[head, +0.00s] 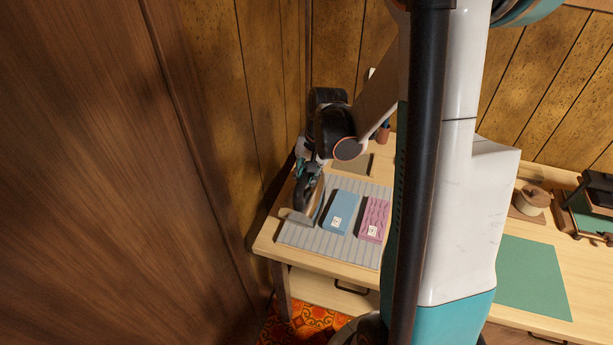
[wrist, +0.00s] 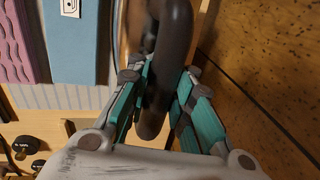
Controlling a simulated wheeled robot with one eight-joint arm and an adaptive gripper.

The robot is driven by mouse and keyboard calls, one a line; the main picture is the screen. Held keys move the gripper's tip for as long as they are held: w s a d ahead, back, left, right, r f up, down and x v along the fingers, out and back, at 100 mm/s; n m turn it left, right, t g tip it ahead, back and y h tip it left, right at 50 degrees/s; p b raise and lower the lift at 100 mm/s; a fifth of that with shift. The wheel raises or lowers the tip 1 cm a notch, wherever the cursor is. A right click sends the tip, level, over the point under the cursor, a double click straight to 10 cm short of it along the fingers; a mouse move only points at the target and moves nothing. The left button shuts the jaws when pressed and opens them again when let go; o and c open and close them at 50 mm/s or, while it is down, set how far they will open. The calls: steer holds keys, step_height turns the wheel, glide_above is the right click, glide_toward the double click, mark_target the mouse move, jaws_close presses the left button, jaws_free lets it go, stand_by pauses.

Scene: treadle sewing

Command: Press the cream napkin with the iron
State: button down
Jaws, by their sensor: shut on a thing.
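The iron (head: 298,217) is at the left end of the grey ribbed mat (head: 330,251); I cannot tell whether its sole touches what lies below. My gripper (head: 308,172) is at its dark handle. In the wrist view the handle (wrist: 172,60) passes between the teal fingers of my gripper (wrist: 160,105), which is shut on it. A folded blue napkin (head: 340,211) lies right of the iron, and a pink wavy-patterned one (head: 374,218) lies right of that, each with a pale tag. I cannot make out a cream napkin; the iron and gripper cover the mat's left part.
A wooden wall (head: 120,170) stands close on the left, and a panelled wall is behind the table. My arm hides the table's middle. A green mat (head: 532,276), a wooden spool (head: 533,200) and a dark machine are at right. Dark round-ended objects (wrist: 22,148) show lower left in the wrist view.

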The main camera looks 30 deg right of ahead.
stand_by(0.5)
steer(key=shift+r+p, duration=2.95)
steer(key=shift+r, duration=1.05)
